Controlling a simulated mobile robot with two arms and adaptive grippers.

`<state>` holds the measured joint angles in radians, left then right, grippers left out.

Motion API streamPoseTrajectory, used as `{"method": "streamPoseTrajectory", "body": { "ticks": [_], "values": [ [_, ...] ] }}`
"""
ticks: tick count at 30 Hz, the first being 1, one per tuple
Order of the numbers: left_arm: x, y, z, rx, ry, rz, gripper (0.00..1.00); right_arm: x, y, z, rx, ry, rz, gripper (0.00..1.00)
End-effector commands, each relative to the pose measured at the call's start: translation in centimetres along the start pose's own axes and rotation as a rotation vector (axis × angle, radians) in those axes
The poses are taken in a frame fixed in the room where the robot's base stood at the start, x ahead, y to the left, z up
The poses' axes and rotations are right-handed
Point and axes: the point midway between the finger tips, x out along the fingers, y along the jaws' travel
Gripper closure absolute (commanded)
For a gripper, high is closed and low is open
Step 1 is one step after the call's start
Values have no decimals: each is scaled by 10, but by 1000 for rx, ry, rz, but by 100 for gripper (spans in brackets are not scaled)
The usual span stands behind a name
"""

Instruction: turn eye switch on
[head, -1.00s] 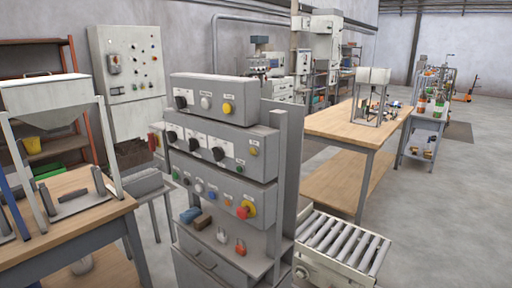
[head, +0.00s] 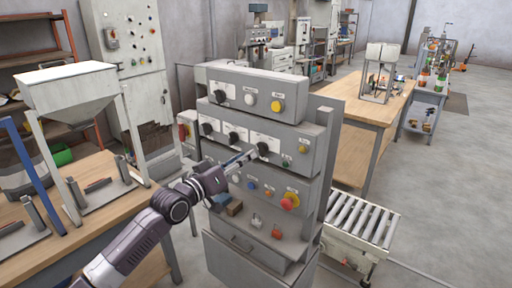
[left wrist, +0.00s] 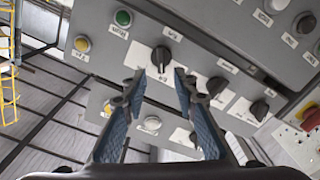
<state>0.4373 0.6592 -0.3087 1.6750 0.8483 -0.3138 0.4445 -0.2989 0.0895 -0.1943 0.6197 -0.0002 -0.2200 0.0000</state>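The grey control stand (head: 262,118) has stacked panels. Its middle panel carries several black rotary switches. The rightmost of these (head: 262,148) also shows in the left wrist view (left wrist: 160,58), between labels too small to read surely. My left gripper (head: 246,157) reaches in from the left, its tips close to this switch. In the left wrist view the gripper (left wrist: 158,84) is open, with one blue-padded finger to each side of the switch. Whether the fingers touch it I cannot tell. My right gripper is not in view.
A green button (left wrist: 123,18) and a yellow button (left wrist: 82,43) sit near the switch. A red emergency knob (head: 289,202) is on the lower panel. Padlocks lie on the shelf below. A hopper table (head: 92,215) stands left and a roller conveyor (head: 352,225) right.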

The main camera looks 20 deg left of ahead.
Motion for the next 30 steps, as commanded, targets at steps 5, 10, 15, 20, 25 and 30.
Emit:
{"method": "streamPoseTrajectory", "body": {
  "ticks": [5,10,15,20,25,30],
  "values": [
    [28,1,-2,-1,1,0,73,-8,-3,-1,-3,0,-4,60],
    [50,0,-1,1,0,-1,73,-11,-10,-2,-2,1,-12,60],
    [62,0,0,0,1,-1,73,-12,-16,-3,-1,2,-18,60],
    [65,0,1,2,0,-1,73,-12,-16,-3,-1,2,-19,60],
    [65,0,1,2,0,-1,73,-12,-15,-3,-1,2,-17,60],
    [65,-1,1,2,0,-2,90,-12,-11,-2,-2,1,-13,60]
  ]
}}
